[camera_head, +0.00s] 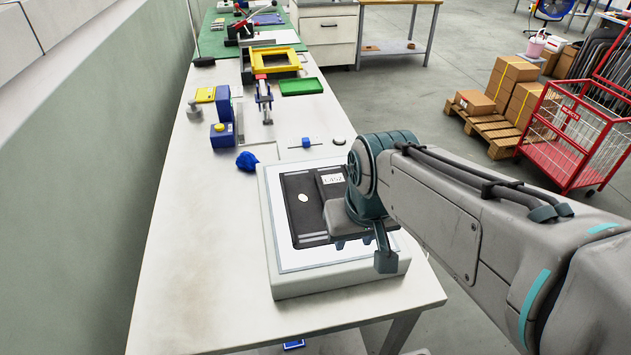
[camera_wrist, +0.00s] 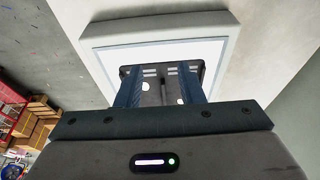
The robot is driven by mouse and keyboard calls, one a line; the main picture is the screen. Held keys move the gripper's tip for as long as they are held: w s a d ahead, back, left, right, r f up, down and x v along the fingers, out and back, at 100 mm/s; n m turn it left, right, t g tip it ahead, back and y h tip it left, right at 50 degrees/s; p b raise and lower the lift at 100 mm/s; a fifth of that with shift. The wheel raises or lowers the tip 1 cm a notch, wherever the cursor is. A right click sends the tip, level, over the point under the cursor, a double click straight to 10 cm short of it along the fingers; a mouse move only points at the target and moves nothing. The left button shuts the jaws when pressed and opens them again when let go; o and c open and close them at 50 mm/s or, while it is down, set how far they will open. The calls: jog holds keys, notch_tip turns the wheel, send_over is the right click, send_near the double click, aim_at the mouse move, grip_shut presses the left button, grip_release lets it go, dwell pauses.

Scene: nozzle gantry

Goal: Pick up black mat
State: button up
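The black mat (camera_head: 305,218) lies on the white top of a grey box-like stand (camera_head: 335,280) at the near end of the bench. It is dark and flat, with a white label and a small white oval. My gripper (camera_head: 355,243) is over the mat's right part, and my arm hides that side. In the wrist view my gripper (camera_wrist: 162,75) has its two fingers apart and pointing at the dark mat (camera_wrist: 160,95), which shows between and around them. Whether the fingertips touch the mat cannot be told.
A blue lump (camera_head: 247,161) lies beside the stand's far left corner. Blue blocks (camera_head: 222,136), a yellow frame (camera_head: 276,60) and a green tray (camera_head: 301,86) stand farther along the bench. A wall (camera_head: 75,190) borders the left. The bench's left near part is clear.

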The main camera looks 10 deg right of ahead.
jog(key=b, duration=0.4)
send_near(323, 195)
jog(key=x, duration=0.8)
jog(key=shift+f+p, duration=0.35)
jog(key=shift+w, duration=0.1)
grip_shut()
